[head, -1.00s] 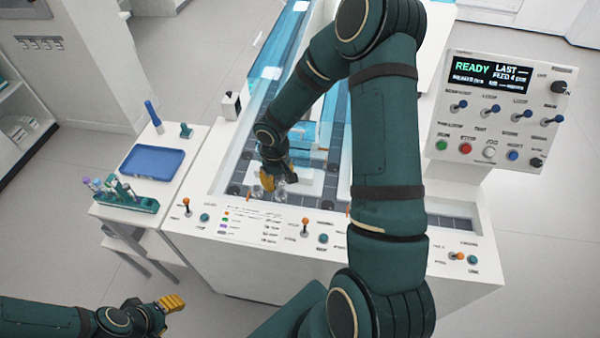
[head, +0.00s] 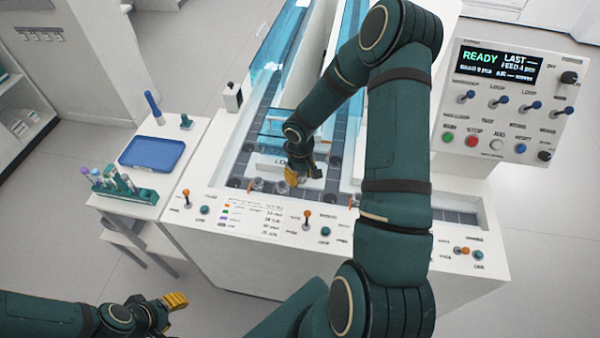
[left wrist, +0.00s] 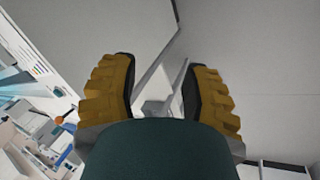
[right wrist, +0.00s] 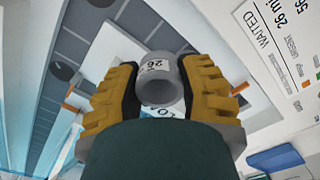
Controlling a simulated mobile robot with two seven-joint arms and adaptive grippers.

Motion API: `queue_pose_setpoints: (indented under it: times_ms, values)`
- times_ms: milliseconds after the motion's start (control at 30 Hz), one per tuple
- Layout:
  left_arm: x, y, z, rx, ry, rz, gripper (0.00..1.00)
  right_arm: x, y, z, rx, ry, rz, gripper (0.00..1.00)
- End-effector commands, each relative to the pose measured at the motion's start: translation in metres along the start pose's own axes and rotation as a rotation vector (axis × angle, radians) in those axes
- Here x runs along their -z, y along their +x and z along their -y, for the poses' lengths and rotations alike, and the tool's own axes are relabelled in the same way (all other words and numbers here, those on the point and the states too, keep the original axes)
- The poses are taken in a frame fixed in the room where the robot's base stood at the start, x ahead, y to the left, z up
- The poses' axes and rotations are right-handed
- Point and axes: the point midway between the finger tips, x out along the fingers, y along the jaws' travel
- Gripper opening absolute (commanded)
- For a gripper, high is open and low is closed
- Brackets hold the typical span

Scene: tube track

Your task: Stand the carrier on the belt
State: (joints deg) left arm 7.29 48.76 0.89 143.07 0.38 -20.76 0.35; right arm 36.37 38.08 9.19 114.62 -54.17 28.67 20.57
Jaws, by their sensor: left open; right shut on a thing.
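My right gripper (head: 297,175) is shut on the carrier, a grey open-ended cylinder (right wrist: 163,82) with a white label reading "26", held between both fingers in the right wrist view. In the head view the gripper is low over the front part of the machine, by the white block marked "LO…" (head: 268,160); the carrier is mostly hidden there. The dark tiled belt (right wrist: 68,48) runs beside the carrier in the right wrist view. I cannot tell whether the carrier touches a surface.
Small clear round pieces (head: 257,185) sit left of the right gripper. Orange-topped levers (head: 306,215) line the machine's front edge. A control panel (head: 508,100) reads READY. A side table holds a blue tray (head: 152,153) and a green tube rack (head: 125,188).

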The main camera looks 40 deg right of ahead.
Motion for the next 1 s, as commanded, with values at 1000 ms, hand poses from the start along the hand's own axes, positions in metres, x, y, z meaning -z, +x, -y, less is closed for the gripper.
queue_pose_setpoints:
  times_ms: [1000]
  values:
    - [-0.013, 0.049, 0.018, -0.003, 0.01, 0.022, 0.47, 0.001, 0.063, 0.0, 0.0, 0.0, -0.001, 0.19]
